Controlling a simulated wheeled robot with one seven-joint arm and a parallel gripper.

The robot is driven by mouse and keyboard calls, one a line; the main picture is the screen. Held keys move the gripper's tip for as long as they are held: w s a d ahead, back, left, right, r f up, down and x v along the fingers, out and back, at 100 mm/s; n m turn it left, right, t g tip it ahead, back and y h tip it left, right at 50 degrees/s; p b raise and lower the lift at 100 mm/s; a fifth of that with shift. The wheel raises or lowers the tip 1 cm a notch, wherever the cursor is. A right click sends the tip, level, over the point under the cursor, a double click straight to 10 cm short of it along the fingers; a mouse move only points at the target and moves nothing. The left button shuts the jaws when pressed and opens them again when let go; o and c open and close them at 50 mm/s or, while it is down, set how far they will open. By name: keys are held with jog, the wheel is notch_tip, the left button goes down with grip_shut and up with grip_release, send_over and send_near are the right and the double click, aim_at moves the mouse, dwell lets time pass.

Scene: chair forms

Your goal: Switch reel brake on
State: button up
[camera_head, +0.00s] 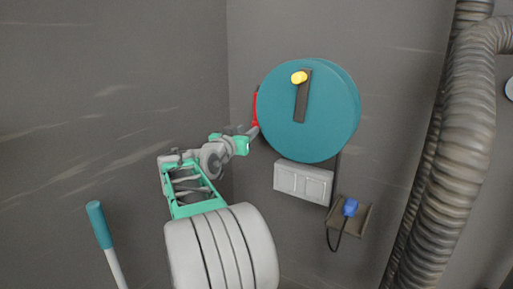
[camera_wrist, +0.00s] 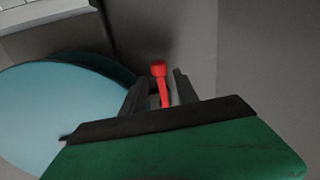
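The reel is a large teal disc (camera_head: 325,125) on the back wall, with a dark crank arm (camera_head: 302,100) and a yellow knob (camera_head: 299,78). A red lever (camera_head: 255,108), seemingly the reel brake, sticks out at the reel's left edge. My gripper (camera_head: 255,131) is at that edge, by the lever's lower part. In the wrist view, the red lever (camera_wrist: 159,80) stands between the two dark fingers of my gripper (camera_wrist: 160,88), with gaps visible beside it. The fingers are apart. The lever's base is hidden by the gripper body. The teal reel (camera_wrist: 55,110) lies to the left there.
A grey double box (camera_head: 303,182) is below the reel. A small shelf (camera_head: 363,218) holds a blue plug (camera_head: 350,207) with a black cable. Ribbed ducts (camera_head: 455,150) run down the right. A teal-topped pole (camera_head: 100,225) stands at lower left.

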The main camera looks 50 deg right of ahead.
aim_at(254, 125)
jog(key=x, duration=0.8)
jog(key=shift+s+r+b, duration=0.15)
jog(key=shift+r+b, duration=0.05)
jog(key=shift+b, duration=0.2)
jog(key=shift+c, duration=0.4)
grip_shut()
dwell(0.4)
